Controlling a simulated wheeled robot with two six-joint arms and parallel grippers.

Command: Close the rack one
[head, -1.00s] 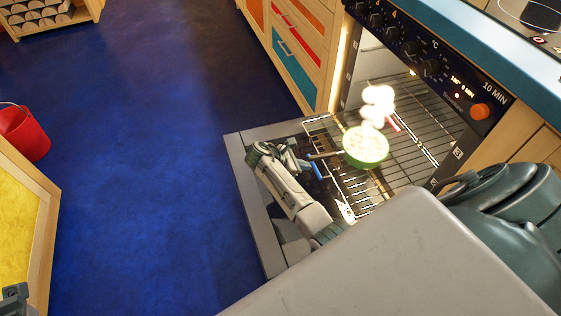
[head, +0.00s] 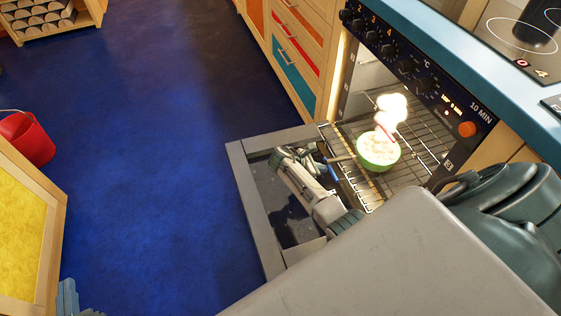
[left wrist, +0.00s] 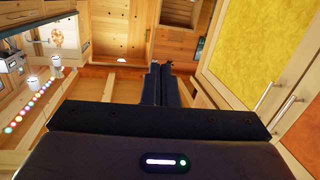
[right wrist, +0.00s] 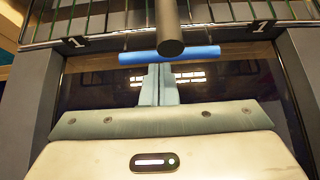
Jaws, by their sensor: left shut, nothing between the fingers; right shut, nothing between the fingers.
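Rack one (head: 365,192) is a wire oven rack, partly out of the oven (head: 418,85) over the lowered oven door (head: 243,190). The right wrist view shows its "1" tags (right wrist: 68,42) and a blue bar (right wrist: 185,54) at its front. My right gripper (head: 322,163) is shut and empty, its fingertips at the blue bar; it also shows in the right wrist view (right wrist: 159,80). A green pan (head: 377,160) of pale food sits on the rack, its dark handle (right wrist: 169,30) pointing outward above my fingers. My left gripper (left wrist: 160,78) is shut and empty, away from the oven.
Bright white puffs (head: 392,106) hang above the pan. Drawers (head: 292,60) stand beside the oven, with a hob (head: 520,35) above it. A red bucket (head: 28,138) and a yellow-panelled cabinet (head: 22,235) are at the left. The blue floor between is clear.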

